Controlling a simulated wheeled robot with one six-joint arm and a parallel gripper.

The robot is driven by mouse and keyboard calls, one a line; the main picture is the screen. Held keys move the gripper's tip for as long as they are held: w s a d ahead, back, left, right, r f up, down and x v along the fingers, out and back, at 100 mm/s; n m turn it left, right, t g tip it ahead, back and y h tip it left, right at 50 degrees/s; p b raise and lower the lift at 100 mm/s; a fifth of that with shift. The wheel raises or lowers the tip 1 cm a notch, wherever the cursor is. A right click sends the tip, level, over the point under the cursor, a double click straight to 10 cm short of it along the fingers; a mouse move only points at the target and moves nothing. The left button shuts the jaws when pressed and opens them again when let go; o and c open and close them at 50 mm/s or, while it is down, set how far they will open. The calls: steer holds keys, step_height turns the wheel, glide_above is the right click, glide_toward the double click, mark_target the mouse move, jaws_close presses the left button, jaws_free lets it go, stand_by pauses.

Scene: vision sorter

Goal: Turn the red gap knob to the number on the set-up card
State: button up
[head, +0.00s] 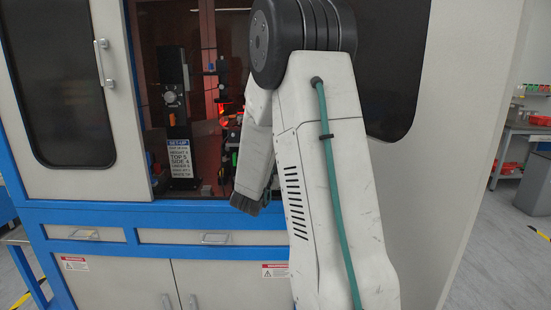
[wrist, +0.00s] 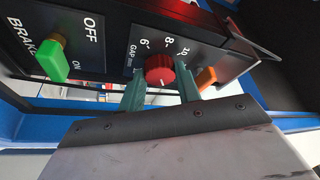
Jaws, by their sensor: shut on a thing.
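In the wrist view the red gap knob (wrist: 159,70) sits on a dark panel marked GAP mm, with 6, 8 and 10 around it. My gripper (wrist: 161,76) is shut on the knob, one teal finger on each side. A small pale mark shows on the knob's lower face; which number the knob is set to I cannot tell. In the head view the set-up card (head: 181,158) stands inside the open cabinet. My arm hides the knob there.
A green brake switch (wrist: 52,62) with OFF and ON labels sits left of the knob. An orange part (wrist: 206,78) is close to the right finger. In the head view, the cabinet's left door (head: 62,100) stands beside the opening, above blue-framed drawers (head: 205,237).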

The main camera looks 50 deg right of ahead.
steer(key=m, duration=0.2)
steer(key=m+g+y, duration=0.1)
steer(key=m, duration=0.3)
steer(key=shift+w+r+g+y, duration=0.1)
steer(key=shift+r+g+y, duration=0.15)
steer(key=shift+g+y, duration=0.15)
steer(key=shift+m, duration=0.3)
steer(key=o, duration=1)
steer(key=shift+c, duration=0.2)
steer(key=shift+a, duration=0.1)
steer(key=v, duration=0.7)
steer(key=shift+a, duration=0.35)
